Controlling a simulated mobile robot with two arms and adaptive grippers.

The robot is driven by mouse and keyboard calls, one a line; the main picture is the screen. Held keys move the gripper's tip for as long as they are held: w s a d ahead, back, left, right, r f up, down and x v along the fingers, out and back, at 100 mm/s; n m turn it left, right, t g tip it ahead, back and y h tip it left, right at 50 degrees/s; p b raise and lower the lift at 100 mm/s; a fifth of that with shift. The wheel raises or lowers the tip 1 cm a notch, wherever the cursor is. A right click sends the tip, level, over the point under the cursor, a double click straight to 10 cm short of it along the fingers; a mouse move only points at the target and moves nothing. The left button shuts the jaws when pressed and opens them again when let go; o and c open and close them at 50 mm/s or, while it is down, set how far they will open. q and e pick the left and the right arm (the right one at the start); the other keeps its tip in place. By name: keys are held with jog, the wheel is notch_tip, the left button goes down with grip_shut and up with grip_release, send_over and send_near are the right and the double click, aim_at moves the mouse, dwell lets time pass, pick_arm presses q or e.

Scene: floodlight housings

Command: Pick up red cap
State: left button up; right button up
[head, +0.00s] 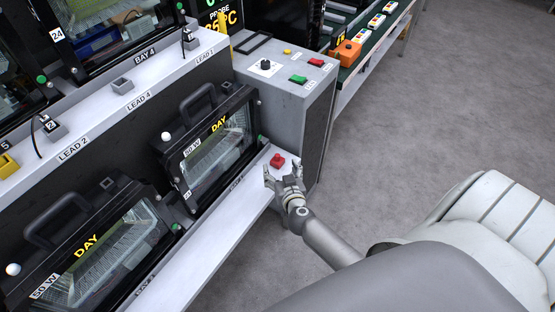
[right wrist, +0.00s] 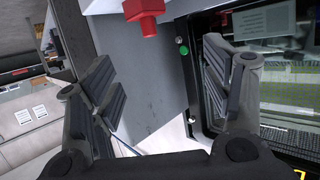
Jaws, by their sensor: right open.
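The red cap (head: 277,160) sits on the white lower shelf (head: 215,240), near its right end, beside a black floodlight housing (head: 212,145). My right gripper (head: 283,171) is open just in front of the cap, with its fingers spread toward it. Nothing shows between the fingers. In the right wrist view the red cap (right wrist: 145,9) is at the top edge, partly cut off, beyond the open right gripper (right wrist: 160,75). I cannot tell whether a finger touches the cap. My left gripper is not in view.
A grey control box (head: 285,85) with green and red buttons stands just behind the cap. A second floodlight housing (head: 85,250) is at the lower left. An orange block (head: 348,53) sits on a green surface at the back.

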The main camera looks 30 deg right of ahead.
aim_at(278, 157)
jog(key=shift+g+h, duration=0.3)
jog(key=x, duration=0.2)
jog(key=b+x, duration=0.2)
jog(key=x, duration=0.1)
jog(key=shift+d+f, duration=0.5)
jog(key=shift+b+x, duration=1.6)
jog(key=shift+x, duration=1.15)
jog(key=shift+a, duration=0.1)
jog(key=c, duration=1)
jog(key=shift+r, duration=0.15)
